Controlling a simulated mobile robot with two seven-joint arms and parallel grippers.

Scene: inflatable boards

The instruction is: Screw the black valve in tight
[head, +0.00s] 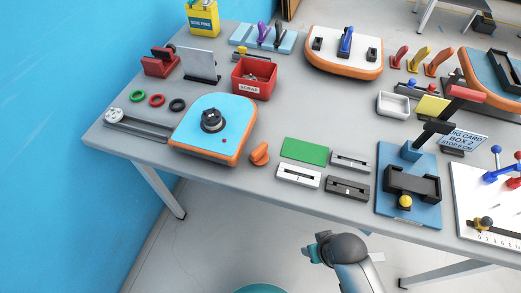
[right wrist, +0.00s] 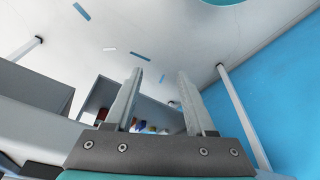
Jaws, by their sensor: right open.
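The black valve (head: 211,120) sits upright in a dark round fitting on the blue top of an orange-edged inflatable board (head: 235,108), at the left of the table. I cannot tell how tightly it is seated. My right gripper (right wrist: 160,75) is open in the right wrist view, with nothing between its two fingers. That view shows floor, table legs and blue wall, not the valve. In the head view a grey arm link of mine shows at the bottom, in front of the table. My left gripper is not in view.
An orange knob (head: 260,153) lies right of the board. A grey rail (head: 150,127) lies left of it, and a red bin (head: 254,78) stands behind. A green card (head: 305,151) and slotted blocks (head: 298,175) lie further right. A blue wall (head: 60,90) borders the left.

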